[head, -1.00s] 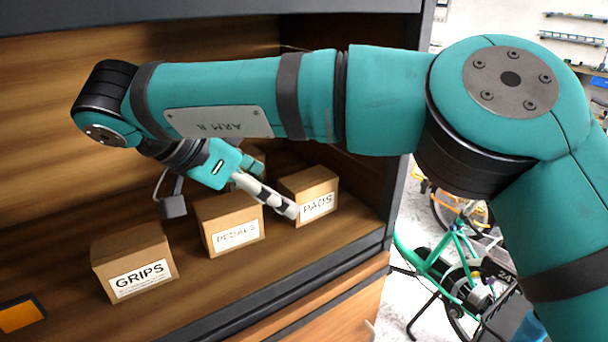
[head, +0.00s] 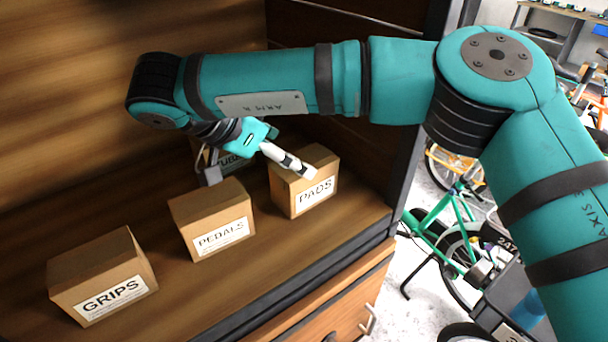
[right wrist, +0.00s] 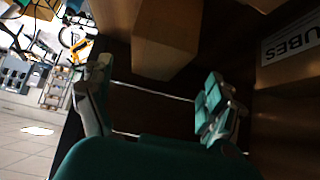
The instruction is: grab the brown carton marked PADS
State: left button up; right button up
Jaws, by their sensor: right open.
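The brown carton marked PADS (head: 302,182) stands upright on the wooden shelf at the right end of the front row, its label facing front. My right gripper (head: 261,172) is open, with its fingers spread. In the head view one striped finger crosses in front of the carton's top left part, and the other is left of it near the TUBES carton. I cannot tell whether the finger touches it. In the right wrist view the open gripper (right wrist: 155,103) has an unlabelled brown carton face (right wrist: 165,40) beyond its fingers, probably PADS. My left gripper is out of view.
The PEDALS carton (head: 213,218) and GRIPS carton (head: 102,275) stand to the left. The TUBES carton (head: 228,163) is behind, partly hidden; it also shows in the right wrist view (right wrist: 290,45). A dark cabinet side post (head: 412,150) bounds the shelf at right.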

jog(key=x, duration=0.1)
jog(key=p+x, duration=0.1)
jog(key=x, duration=0.2)
jog(key=shift+s+d+f+p, duration=0.15)
jog(key=shift+s+d+p, duration=0.05)
jog(key=shift+s+p, duration=0.15)
jog(key=shift+w+d+f, duration=0.15)
jog(key=shift+w, duration=0.05)
jog(key=shift+s+a, duration=0.1)
jog(key=shift+a, duration=0.1)
jog(key=c, duration=0.4)
jog(key=shift+d, duration=0.1)
jog(key=c, duration=0.9)
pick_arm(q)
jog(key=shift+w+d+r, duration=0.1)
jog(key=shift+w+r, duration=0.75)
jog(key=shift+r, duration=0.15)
pick_arm(e)
jog(key=shift+c, duration=0.6)
